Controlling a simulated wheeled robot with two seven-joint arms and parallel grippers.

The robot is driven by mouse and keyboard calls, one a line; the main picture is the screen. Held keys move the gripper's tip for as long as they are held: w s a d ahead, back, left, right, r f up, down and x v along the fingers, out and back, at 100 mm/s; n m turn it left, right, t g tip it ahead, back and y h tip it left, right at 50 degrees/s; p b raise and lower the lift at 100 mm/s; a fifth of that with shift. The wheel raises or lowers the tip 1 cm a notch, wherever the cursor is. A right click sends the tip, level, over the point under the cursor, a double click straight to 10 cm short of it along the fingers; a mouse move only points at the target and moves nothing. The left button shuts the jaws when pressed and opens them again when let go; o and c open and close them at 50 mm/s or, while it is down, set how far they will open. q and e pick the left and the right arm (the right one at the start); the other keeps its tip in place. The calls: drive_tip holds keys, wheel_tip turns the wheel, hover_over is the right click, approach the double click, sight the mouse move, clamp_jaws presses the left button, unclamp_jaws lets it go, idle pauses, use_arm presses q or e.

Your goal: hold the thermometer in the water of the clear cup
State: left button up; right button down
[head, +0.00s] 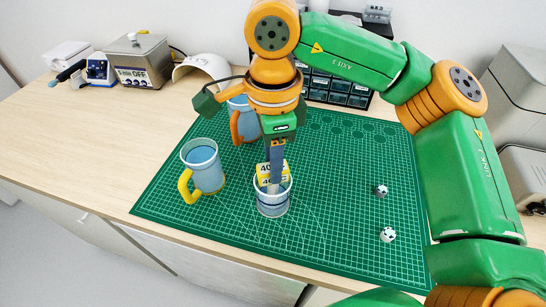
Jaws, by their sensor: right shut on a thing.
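My right gripper (277,150) points straight down over the mat and is shut on the thermometer. The thermometer has a yellow head (268,173) with dark figures that look like 40. It is at the rim of the clear cup (272,208), with its lower part inside the cup. The cup stands upright on the green mat. The tip and the water level are too small to make out, so I cannot tell how deep it sits. My left gripper is not in view.
A blue mug with a yellow handle (205,168) stands left of the cup. A blue mug with an orange handle (240,122) stands behind, partly hidden by my right arm. Drawers (345,92) stand behind.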

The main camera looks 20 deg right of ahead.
wheel_tip(320, 180, up, 12)
drive_tip(key=p, duration=1)
drive_tip(key=shift+f, duration=0.25)
